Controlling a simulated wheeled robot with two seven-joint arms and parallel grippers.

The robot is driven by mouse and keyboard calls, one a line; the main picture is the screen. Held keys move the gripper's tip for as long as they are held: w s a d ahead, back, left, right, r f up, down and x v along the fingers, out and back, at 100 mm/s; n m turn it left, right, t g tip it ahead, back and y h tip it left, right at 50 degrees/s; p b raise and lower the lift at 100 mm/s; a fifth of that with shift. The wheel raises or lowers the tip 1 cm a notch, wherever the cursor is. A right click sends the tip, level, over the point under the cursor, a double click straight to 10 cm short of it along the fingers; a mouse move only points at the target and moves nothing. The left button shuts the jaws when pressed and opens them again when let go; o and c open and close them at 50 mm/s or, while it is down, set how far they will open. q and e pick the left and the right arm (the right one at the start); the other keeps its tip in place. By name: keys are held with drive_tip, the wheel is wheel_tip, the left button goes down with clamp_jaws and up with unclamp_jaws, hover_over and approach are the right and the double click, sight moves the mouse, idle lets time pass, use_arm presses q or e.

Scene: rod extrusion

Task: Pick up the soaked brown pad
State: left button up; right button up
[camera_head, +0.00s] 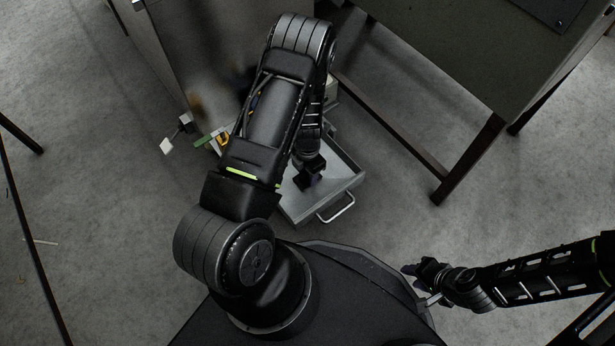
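I cannot make out the brown pad in the head view; my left arm covers much of the area around the drawer. My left gripper (304,181) points down into an open grey drawer (345,178), and its fingers are too dark and small to tell open from shut. My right gripper (420,278) is at the lower right, beside my own base and away from the drawer. Its fingers are dark and their state is unclear.
The drawer's handle (337,209) faces me. A cabinet side (180,50) with a brownish smudge stands behind my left arm. A small yellow item (222,140) and a white piece (167,147) show left of it. A dark table (440,60) stands upper right. Floor between is clear.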

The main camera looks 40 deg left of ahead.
use_arm(q)
drive_tip(key=shift+c, duration=0.2)
clamp_jaws()
idle(0.4)
